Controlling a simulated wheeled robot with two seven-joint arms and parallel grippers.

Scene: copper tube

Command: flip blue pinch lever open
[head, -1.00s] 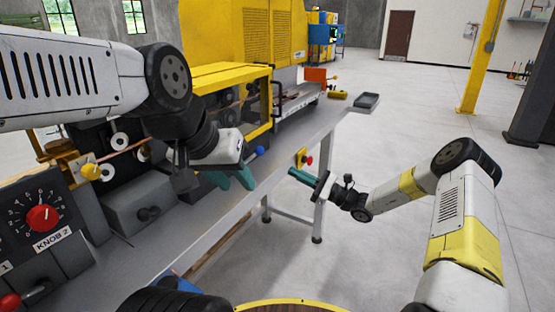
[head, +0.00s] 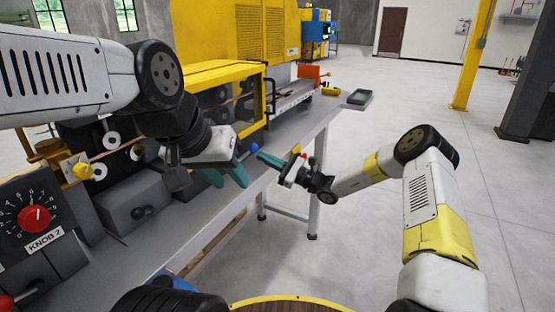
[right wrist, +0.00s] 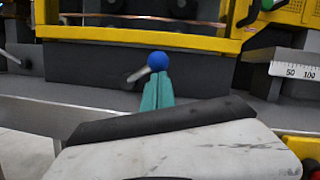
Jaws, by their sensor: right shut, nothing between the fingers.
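The blue ball knob of the pinch lever (head: 255,149) shows at the bench's front, by the yellow guard frame. In the right wrist view the blue knob (right wrist: 157,60) is just beyond my fingertips, with its metal rod (right wrist: 139,74) slanting down to the left. My right gripper (head: 262,158) is shut and empty, pointing at the knob; its teal fingers (right wrist: 157,92) lie together. I cannot tell whether they touch the knob. My left gripper (head: 228,177) hangs over the bench, left of the knob, its fingers apart and empty.
A yellow guard frame (head: 220,68) stands behind the lever. A copper tube (head: 108,153) runs along the machine at left. A control box with a red knob (head: 36,217) is at the near left. A dark tray (head: 358,97) lies at the far bench end. Open floor lies right.

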